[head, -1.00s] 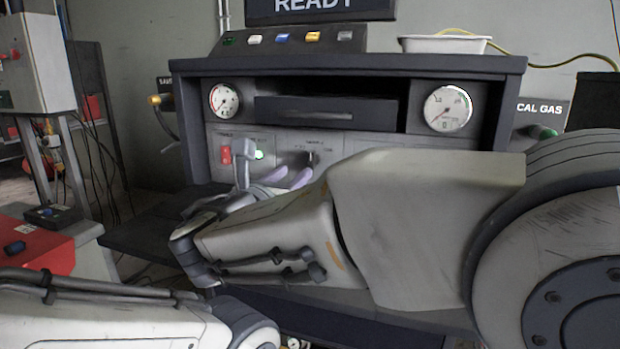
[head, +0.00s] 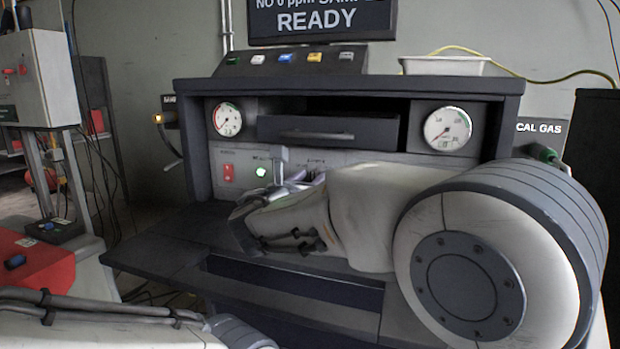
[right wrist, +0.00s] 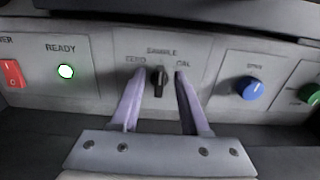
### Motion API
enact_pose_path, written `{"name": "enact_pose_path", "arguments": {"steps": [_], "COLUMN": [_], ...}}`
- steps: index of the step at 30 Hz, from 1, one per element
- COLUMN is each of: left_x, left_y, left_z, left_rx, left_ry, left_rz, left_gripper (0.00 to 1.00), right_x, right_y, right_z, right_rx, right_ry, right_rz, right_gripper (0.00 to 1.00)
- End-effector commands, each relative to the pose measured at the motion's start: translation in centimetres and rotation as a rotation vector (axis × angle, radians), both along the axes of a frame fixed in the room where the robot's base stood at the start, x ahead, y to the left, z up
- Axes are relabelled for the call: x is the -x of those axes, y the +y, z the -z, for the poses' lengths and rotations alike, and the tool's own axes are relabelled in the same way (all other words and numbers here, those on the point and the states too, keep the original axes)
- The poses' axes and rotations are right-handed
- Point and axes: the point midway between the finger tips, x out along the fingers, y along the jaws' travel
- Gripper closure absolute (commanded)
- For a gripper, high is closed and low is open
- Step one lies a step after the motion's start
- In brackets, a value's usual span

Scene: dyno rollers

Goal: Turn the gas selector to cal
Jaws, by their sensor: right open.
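The gas selector is a small black knob (right wrist: 159,80) on the grey panel, in the right wrist view. ZERO is printed at its left, SAMPLE above it and CAL at its right. The knob stands upright, in line with SAMPLE. My right gripper (right wrist: 160,98) is open, with one purple finger on each side of the knob; I cannot tell whether they touch it. In the head view my right gripper (head: 297,181) is at the panel, and its arm hides the selector. My left gripper is out of view; only its arm shows at lower left.
Left of the selector are a lit green READY light (right wrist: 65,71) and a red power switch (right wrist: 12,73). A blue knob (right wrist: 250,88) and a green knob (right wrist: 309,94) are to its right. The display (head: 318,20) above reads READY. A dark shelf (head: 165,258) juts out below.

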Motion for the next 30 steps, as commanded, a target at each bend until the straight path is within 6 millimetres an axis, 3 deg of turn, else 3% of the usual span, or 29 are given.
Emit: {"name": "enact_pose_path", "arguments": {"steps": [1, 4, 17, 30], "left_x": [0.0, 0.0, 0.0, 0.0], "left_y": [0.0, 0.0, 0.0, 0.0], "left_z": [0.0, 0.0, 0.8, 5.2], "left_rx": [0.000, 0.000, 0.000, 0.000], "left_ry": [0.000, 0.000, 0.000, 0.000], "left_rz": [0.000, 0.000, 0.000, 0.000], "left_gripper": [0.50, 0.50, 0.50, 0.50], "right_x": [0.0, 0.0, 0.1, 0.2], "right_y": [0.0, 0.0, 0.0, -0.4], "right_z": [0.0, 0.0, 0.2, 0.6], "right_rx": [0.000, 0.000, -0.043, -0.351], "right_ry": [0.000, 0.000, -0.014, -0.115], "right_rz": [0.000, 0.000, 0.000, -0.001], "right_gripper": [0.63, 1.00, 1.00, 1.00]}}
